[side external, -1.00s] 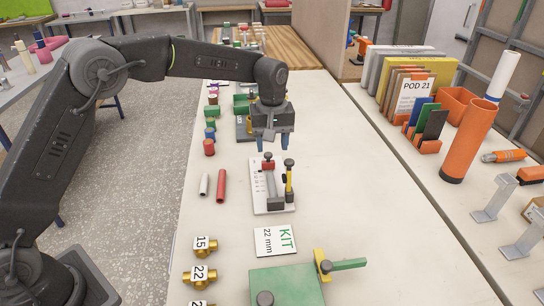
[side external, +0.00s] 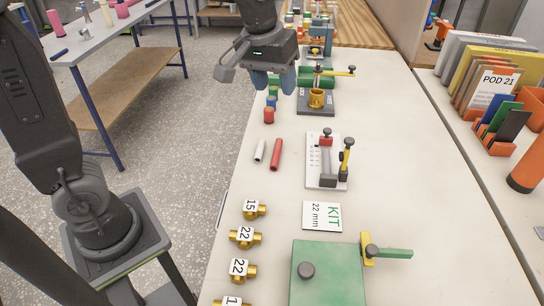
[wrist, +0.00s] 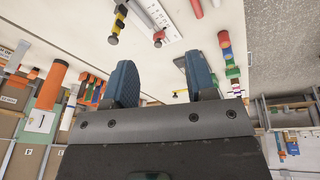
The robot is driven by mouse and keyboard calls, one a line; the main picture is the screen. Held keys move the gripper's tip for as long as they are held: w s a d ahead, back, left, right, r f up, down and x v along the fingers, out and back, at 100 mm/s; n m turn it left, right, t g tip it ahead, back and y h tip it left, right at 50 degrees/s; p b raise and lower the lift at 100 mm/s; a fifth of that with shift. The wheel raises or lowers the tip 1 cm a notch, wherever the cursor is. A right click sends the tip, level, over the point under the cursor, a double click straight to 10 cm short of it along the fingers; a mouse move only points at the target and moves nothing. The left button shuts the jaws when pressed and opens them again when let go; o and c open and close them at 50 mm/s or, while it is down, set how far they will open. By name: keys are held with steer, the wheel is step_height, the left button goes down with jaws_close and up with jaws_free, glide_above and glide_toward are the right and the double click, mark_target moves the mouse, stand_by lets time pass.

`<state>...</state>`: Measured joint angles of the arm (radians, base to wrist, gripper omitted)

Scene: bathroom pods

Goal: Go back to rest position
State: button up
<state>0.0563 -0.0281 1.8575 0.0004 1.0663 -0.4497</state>
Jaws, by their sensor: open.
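My gripper (side external: 272,82) is open and empty. In the side view it hangs above the far left part of the white bench, near its left edge, beside a column of small coloured pieces. In the wrist view its two blue fingers (wrist: 158,88) stand apart with nothing between them. The white fixture plate (side external: 327,160) with red and yellow clamps lies on the bench, nearer the camera than my gripper and to its right. A dark block with a brass ring (side external: 316,98) sits just to the right of my gripper.
A red tube (side external: 276,155) and a white tube (side external: 260,151) lie left of the plate. Several brass tees (side external: 245,236) line the left edge. A KIT card (side external: 321,216) and a green box (side external: 327,272) are in front.

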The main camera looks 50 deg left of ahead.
steer(key=s+a+f+m+t, duration=0.1)
steer(key=s+m, duration=0.1)
steer(key=s, duration=0.6)
steer(key=s+a+f+m+t, duration=0.1)
steer(key=s+m, duration=0.1)
steer(key=s, duration=0.7)
steer(key=shift+f+m+t, duration=0.3)
steer(key=shift+f+t, duration=0.05)
steer(key=shift+t, duration=0.05)
